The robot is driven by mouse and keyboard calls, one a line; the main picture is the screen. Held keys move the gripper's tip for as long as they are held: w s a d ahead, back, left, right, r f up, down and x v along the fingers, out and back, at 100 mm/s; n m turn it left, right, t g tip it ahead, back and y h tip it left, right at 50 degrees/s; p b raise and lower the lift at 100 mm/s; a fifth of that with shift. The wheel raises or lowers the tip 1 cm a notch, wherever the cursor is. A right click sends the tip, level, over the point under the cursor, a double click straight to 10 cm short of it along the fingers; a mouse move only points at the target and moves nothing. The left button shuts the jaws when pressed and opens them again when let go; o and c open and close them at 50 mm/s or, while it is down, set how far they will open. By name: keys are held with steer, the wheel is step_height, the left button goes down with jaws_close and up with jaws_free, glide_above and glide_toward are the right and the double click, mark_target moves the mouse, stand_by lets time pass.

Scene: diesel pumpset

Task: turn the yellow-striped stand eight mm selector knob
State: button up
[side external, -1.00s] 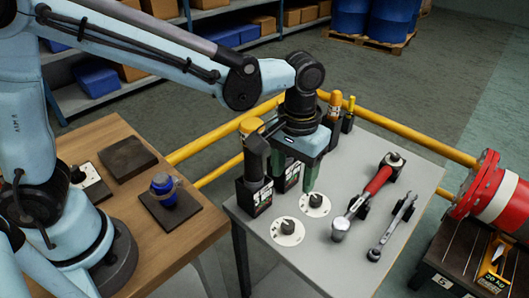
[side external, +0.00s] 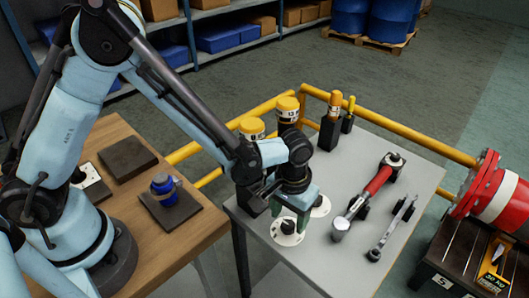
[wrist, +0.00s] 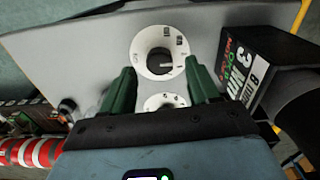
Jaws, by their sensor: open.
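Two white selector dials lie on the grey table. In the side view my gripper (side external: 289,222) is low over the near dial (side external: 288,238), whose dark knob shows below the fingers. The far dial (side external: 322,206) is partly hidden behind my gripper. In the wrist view my gripper (wrist: 160,68) is open, its green fingers on either side of the near dial (wrist: 152,68). Contact with its knob cannot be told. The far dial (wrist: 155,102) lies nearer my palm, partly covered.
Yellow-capped cylinders (side external: 287,108) stand behind my gripper. A red-handled tool (side external: 372,190) and a wrench (side external: 392,228) lie to the right. A yellow rail (side external: 410,133) runs behind the table. The front of the table is clear.

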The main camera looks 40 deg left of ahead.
mark_target(288, 227)
steer(key=shift+f, duration=1.3)
steer(key=c, duration=1)
steer(key=shift+c, duration=0.2)
steer(key=shift+n, duration=0.4)
steer(key=n, duration=0.5)
steer(key=shift+n, duration=0.4)
